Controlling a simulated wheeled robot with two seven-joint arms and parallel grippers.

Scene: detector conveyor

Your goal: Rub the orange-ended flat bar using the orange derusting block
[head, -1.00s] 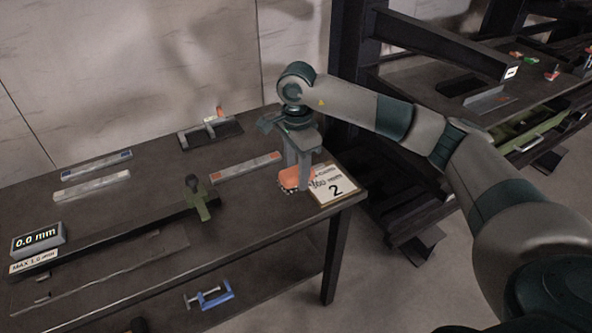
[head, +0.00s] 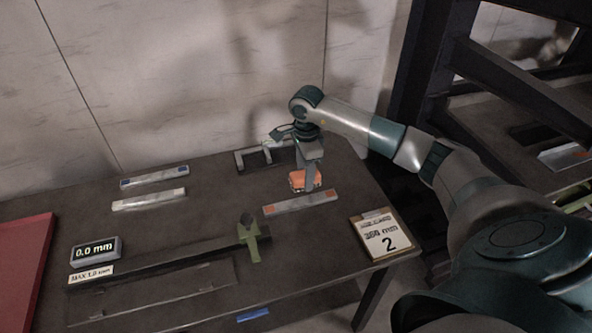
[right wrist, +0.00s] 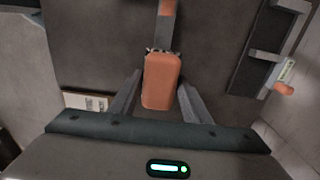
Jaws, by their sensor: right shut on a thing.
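The orange derusting block (head: 299,180) is held between the fingers of my right gripper (head: 308,181). The block (right wrist: 162,80) also shows in the right wrist view, with a dark bristly edge at its far end. The flat bar (head: 300,203) is grey with orange ends and lies on the table just in front of the block in the head view. In the right wrist view the bar (right wrist: 166,36) runs out from behind the block, roughly in line with it, and its near part is hidden. I cannot tell whether block and bar touch. My left gripper is out of view.
A blue-ended bar (head: 154,177) and a pale-ended bar (head: 149,200) lie at left. A dark rail with a green upright piece (head: 249,244) and a 0.0 mm display (head: 96,250) are in front. A clipboard marked 2 (head: 381,237) is at right. A dark tray (head: 262,156) stands behind.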

